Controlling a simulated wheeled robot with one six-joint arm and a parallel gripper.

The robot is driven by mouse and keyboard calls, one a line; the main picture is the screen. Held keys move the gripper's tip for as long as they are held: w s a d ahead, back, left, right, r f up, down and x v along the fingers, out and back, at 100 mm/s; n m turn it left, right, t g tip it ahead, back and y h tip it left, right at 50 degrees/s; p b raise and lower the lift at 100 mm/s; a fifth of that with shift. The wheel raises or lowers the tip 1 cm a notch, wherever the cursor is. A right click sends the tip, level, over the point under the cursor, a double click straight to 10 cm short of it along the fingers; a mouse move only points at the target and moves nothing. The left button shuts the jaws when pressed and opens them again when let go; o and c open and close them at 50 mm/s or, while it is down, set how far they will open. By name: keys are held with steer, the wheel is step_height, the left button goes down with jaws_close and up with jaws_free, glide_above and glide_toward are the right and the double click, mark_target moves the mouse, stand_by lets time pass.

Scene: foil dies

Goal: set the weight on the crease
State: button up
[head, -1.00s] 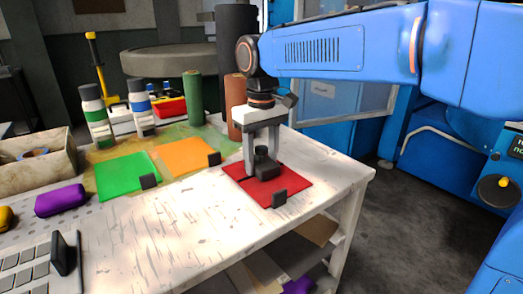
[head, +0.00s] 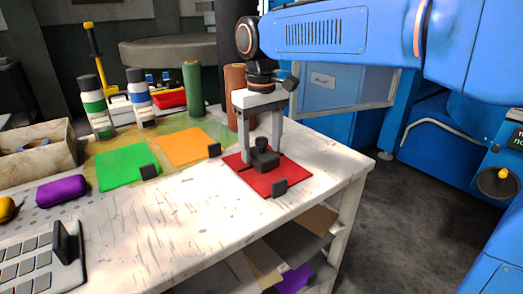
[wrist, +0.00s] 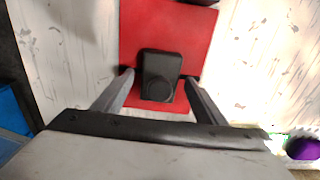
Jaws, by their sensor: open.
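The black weight (head: 265,161), a block with a round knob on top, stands upright on the red sheet (head: 288,176). It also shows in the wrist view (wrist: 159,75), between the two fingers. My gripper (head: 261,156) is open over the weight, pointing down, one finger on each side. In the wrist view my gripper (wrist: 157,82) shows a gap between each finger and the weight. A short dark line lies on the red sheet at the left of the weight in the head view. I cannot tell a crease under the weight.
A small black block (head: 279,187) stands at the red sheet's front edge. Green (head: 125,166) and orange (head: 185,147) sheets lie to the left, each with a black block. Green (head: 193,88) and brown (head: 233,90) rolls stand behind. The white tabletop's front middle is clear.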

mark_target(262, 139)
step_height(262, 139, up, 11)
steer(key=shift+f, duration=0.2)
stand_by(0.4)
